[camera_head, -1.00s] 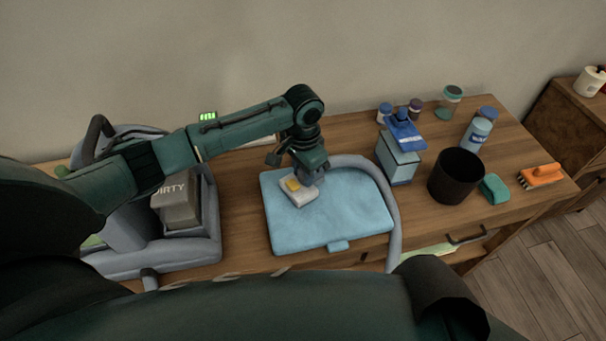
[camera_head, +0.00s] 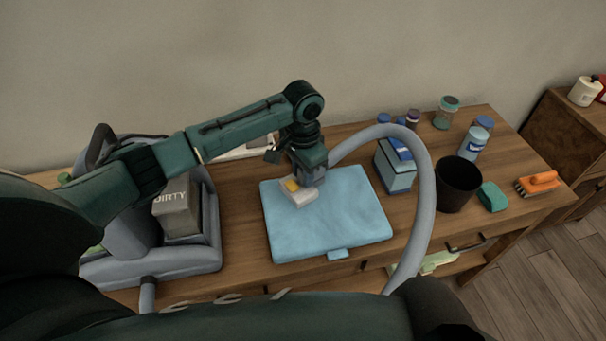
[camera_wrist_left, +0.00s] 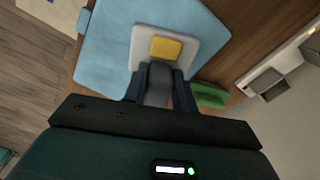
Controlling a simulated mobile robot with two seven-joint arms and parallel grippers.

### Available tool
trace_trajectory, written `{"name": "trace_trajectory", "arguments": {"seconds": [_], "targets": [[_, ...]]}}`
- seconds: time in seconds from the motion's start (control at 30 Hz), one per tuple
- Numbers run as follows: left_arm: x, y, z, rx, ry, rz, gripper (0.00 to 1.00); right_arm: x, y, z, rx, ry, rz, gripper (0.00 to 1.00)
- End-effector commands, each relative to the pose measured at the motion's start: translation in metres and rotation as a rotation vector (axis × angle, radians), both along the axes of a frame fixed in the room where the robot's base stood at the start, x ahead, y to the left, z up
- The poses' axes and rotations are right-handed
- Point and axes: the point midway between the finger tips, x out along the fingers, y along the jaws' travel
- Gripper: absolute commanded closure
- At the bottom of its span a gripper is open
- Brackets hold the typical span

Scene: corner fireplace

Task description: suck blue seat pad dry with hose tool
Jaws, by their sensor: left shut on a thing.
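The blue seat pad (camera_head: 330,220) lies flat on the wooden table; it also shows in the left wrist view (camera_wrist_left: 105,45). My left gripper (camera_head: 312,180) is over the pad's back part, shut on the hose tool (camera_head: 300,194). The tool has a pale flat head with a yellow patch; in the left wrist view its head (camera_wrist_left: 137,42) is over the pad. I cannot tell whether it touches the pad. A grey hose (camera_head: 425,180) arches from the tool to the right and down to the front. My right gripper is not in view.
A grey machine with a tank (camera_head: 177,208) marked "DIRTY" stands left of the pad. To the right are a blue-topped box (camera_head: 395,172), a black bin (camera_head: 458,185), a green sponge (camera_head: 492,197), an orange brush (camera_head: 538,183) and bottles (camera_head: 474,140). A drawer below is open.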

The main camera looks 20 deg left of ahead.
Motion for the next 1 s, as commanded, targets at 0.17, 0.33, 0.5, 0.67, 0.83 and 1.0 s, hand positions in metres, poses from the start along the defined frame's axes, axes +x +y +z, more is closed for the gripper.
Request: {"name": "trace_trajectory", "arguments": {"seconds": [0.17,0.33,0.5,0.67,0.83,1.0], "targets": [[0.003,0.001,0.007,-0.001,-0.003,0.001,0.98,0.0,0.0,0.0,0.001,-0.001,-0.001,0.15],[0.005,0.003,0.012,0.0,-0.002,0.002,0.98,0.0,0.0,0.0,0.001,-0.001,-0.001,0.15],[0.006,0.004,0.016,-0.001,-0.002,0.002,0.98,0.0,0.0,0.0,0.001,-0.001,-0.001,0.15],[0.007,0.004,0.017,-0.001,-0.002,0.002,0.98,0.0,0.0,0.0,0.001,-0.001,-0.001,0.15],[0.007,0.004,0.017,-0.001,-0.002,0.002,0.98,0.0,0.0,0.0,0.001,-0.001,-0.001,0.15],[0.007,0.004,0.017,-0.001,-0.002,0.002,0.98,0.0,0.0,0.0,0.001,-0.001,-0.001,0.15]]}}
